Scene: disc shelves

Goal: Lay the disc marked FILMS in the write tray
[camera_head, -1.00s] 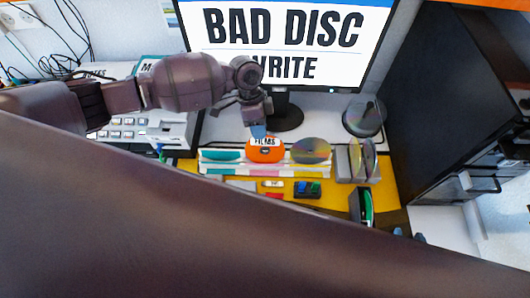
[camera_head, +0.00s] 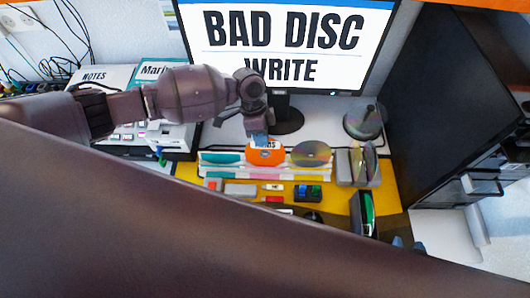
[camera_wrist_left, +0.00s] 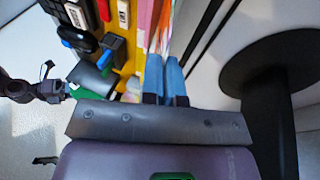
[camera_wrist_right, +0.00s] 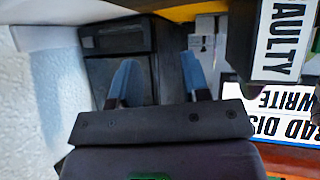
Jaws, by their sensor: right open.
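The orange disc marked FILMS (camera_head: 266,156) stands upright in the white rack in the head view, its label partly covered by a fingertip. My left gripper (camera_head: 258,138) is at the disc's top edge. In the left wrist view its blue fingers (camera_wrist_left: 170,82) are close together and look shut on the disc, which is seen nearly edge-on. My right gripper (camera_wrist_right: 158,82) is open and empty in its wrist view; its fingertips just show past my arm in the head view (camera_head: 408,244). I cannot make out which part is the write tray. The monitor (camera_head: 284,40) reads BAD DISC WRITE.
A shiny disc (camera_head: 311,153) stands right of FILMS in the same rack. More discs stand in a grey holder (camera_head: 345,168). A spindle (camera_head: 364,123) is behind. A white machine (camera_head: 178,140) is at left, a black cabinet (camera_head: 450,100) at right. A FAULTY label (camera_wrist_right: 281,45) shows.

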